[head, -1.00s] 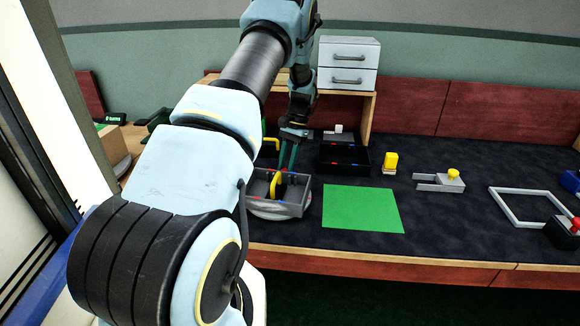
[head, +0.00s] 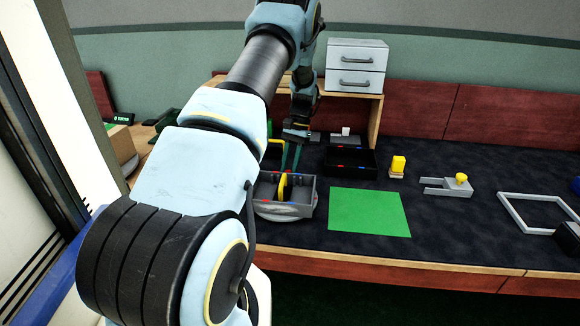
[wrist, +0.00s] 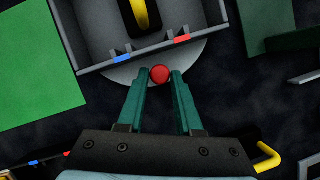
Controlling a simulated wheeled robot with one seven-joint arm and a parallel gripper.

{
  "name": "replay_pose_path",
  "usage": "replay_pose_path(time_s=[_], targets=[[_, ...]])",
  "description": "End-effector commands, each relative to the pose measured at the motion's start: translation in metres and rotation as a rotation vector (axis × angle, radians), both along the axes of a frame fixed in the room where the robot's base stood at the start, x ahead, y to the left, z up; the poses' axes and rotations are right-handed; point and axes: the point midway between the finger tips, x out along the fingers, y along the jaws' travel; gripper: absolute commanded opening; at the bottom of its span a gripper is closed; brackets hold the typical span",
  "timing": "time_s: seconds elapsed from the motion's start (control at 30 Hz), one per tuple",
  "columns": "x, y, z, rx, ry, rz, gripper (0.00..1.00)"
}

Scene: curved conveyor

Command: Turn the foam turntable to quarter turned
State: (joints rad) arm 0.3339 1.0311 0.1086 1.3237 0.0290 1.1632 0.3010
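The turntable is a round light-grey disc (head: 284,214) under a grey divided tray (head: 313,197) with a yellow upright piece (head: 282,186) inside. In the wrist view the disc (wrist: 125,73) shows below the tray's wall, which carries a blue mark (wrist: 122,59) and a red mark (wrist: 182,39). A red round knob (wrist: 160,74) shows at the disc's rim. My gripper (wrist: 161,75), with green fingers, points down behind the tray in the head view (head: 290,168). Its fingertips are on both sides of the knob, which fills the gap between them. The tray hides the knob in the head view.
A green mat (head: 368,212) lies right of the turntable. A black tray (head: 350,163) is behind it, with a yellow-topped block (head: 398,167), a grey fork-shaped part (head: 447,187) and a grey frame (head: 535,213) farther right. A drawer unit (head: 356,66) stands on a shelf behind.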

Motion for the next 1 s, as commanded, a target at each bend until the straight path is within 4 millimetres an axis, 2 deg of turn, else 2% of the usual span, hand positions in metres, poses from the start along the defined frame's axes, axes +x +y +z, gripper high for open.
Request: replay_pose_path(time_s=[0.03,0.23,0.57,0.67,1.0], targets=[[0.0,0.0,0.0,-0.001,-0.001,0.0,0.41],[0.0,0.0,0.0,0.0,0.0,-0.001,0.62],[0.002,-0.001,0.005,-0.001,-0.001,-0.001,0.62],[0.007,-0.004,0.016,-0.001,-0.003,-0.001,0.62],[0.027,-0.018,0.076,-0.002,-0.004,-0.001,0.62]])
